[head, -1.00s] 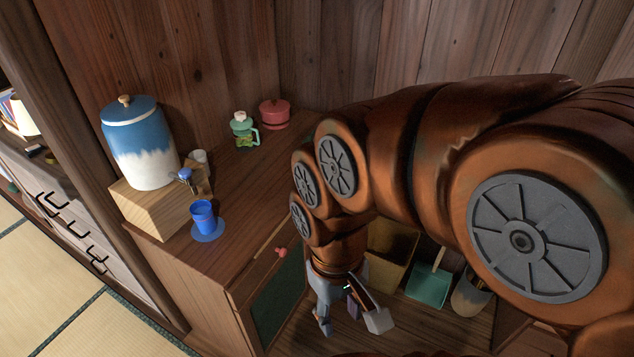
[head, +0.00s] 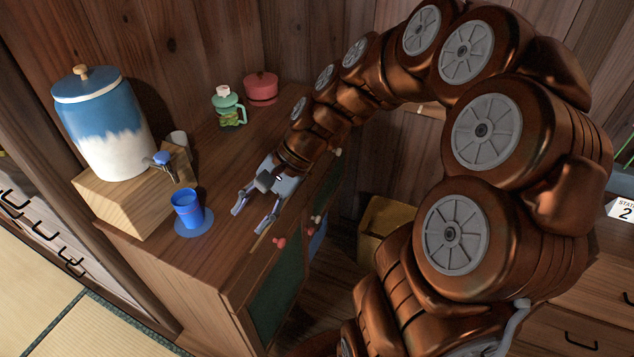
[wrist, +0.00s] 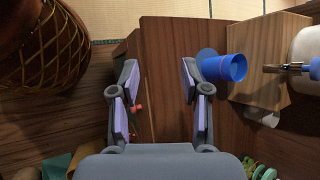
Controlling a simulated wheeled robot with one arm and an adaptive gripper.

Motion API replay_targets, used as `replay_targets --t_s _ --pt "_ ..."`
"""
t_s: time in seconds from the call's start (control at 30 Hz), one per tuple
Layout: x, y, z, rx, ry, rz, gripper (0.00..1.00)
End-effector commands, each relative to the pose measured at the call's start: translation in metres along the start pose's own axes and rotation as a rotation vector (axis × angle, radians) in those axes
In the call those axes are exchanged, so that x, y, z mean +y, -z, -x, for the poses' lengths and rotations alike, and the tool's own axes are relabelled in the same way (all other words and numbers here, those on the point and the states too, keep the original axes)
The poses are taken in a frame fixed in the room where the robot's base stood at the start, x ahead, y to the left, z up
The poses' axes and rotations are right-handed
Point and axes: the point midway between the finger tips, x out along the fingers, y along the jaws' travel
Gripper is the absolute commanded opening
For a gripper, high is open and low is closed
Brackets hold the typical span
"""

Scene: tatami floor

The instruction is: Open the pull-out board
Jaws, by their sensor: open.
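The wooden cabinet (head: 215,262) has a brown top and green front panels. A small red knob (head: 280,243) sticks out at its upper front edge; it also shows in the wrist view (wrist: 139,107), beside the left finger. I cannot make out the board's outline for certain; a thin light strip (head: 262,240) lies at the top edge near this knob. My gripper (head: 250,219) is open and empty, above the cabinet top near its front edge, with the fingers pointing toward the near end. In the wrist view my gripper (wrist: 159,78) has its fingers wide apart over the wood.
A blue cup (head: 187,209) on a blue coaster (head: 194,228) stands left of my gripper. A blue-white dispenser (head: 103,130) stands on a wooden block (head: 135,205). A green jar (head: 228,107) and red pot (head: 261,89) are farther back. A yellow bin (head: 390,223) stands right of the cabinet.

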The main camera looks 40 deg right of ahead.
Motion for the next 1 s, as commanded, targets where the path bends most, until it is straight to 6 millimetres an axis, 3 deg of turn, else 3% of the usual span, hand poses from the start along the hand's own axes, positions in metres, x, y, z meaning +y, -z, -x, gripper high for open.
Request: replay_targets --t_s 0.03,0.27,0.37,0.5,0.6,0.8,1.0 --pt "-0.002 0.025 -0.004 -0.010 0.059 -0.082 0.47" --pt "-0.008 0.127 0.012 -0.055 0.342 -0.470 0.47" --pt "0.003 0.177 0.023 -0.076 0.468 -0.647 0.47" --pt "0.031 0.245 0.040 -0.110 0.635 -0.884 0.47" --pt "0.056 0.286 0.052 -0.127 0.737 -1.023 0.47" --pt "0.091 0.330 0.064 -0.153 0.854 -1.188 0.47" --pt "0.093 0.339 0.063 -0.160 0.877 -1.219 0.47"
